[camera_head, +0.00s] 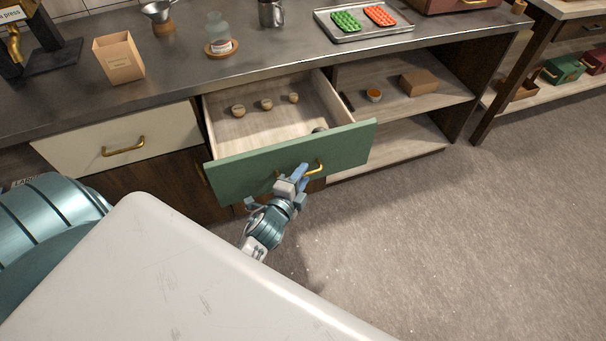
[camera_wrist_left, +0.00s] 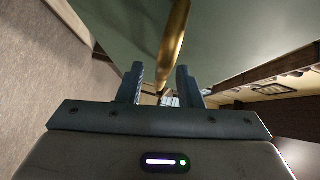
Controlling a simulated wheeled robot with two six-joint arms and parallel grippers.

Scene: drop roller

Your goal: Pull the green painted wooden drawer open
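The green drawer front (camera_head: 235,172) is pulled well out from the counter, showing the drawer's pale wooden inside. Its brass handle (camera_head: 316,168) is on the front face, partly hidden by my left gripper (camera_head: 298,177). In the left wrist view the brass handle (camera_wrist_left: 173,40) runs between the two blue fingers of the left gripper (camera_wrist_left: 160,80). The fingers stand apart with a visible gap beside the bar, so the gripper looks open around the handle. The green front (camera_wrist_left: 110,30) fills the top of that view. My right gripper is not in view.
Several small round pieces, including a knob-like one (camera_head: 266,104), sit in the drawer. A cream drawer (camera_head: 150,135) is closed at left. Open shelves (camera_head: 425,100) hold a small bowl (camera_head: 374,95) and a box (camera_head: 418,82). The floor (camera_head: 450,230) at right is clear.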

